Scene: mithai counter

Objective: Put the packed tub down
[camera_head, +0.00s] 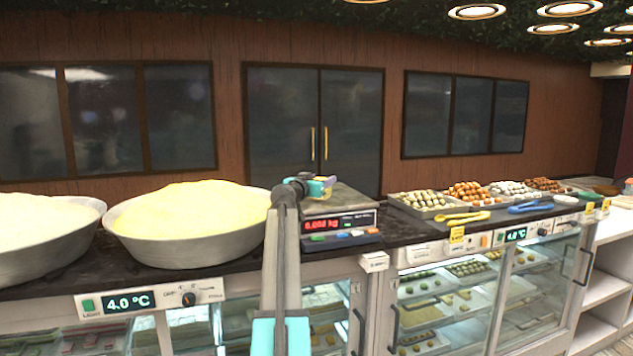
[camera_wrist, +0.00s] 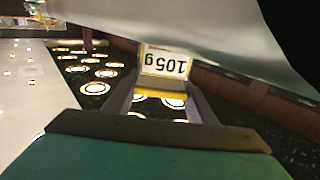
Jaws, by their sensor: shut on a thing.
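My gripper (camera_head: 325,184) is at the scale, in front of its platform in the camera_head view. No packed tub can be made out in either view. In the camera_head view the card is too small to tell apart from the gripper tip. The scale (camera_head: 345,241) stands on the dark counter (camera_head: 409,229), with a lit red display.
A metal bowl of yellow meal (camera_head: 186,243) stands left of my arm, a bowl of pale meal (camera_head: 38,262) further left. Right of the scale are sweet trays (camera_head: 437,212), yellow tongs (camera_head: 462,218) and blue tongs (camera_head: 530,208). A narrow counter strip beside the scale is bare.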

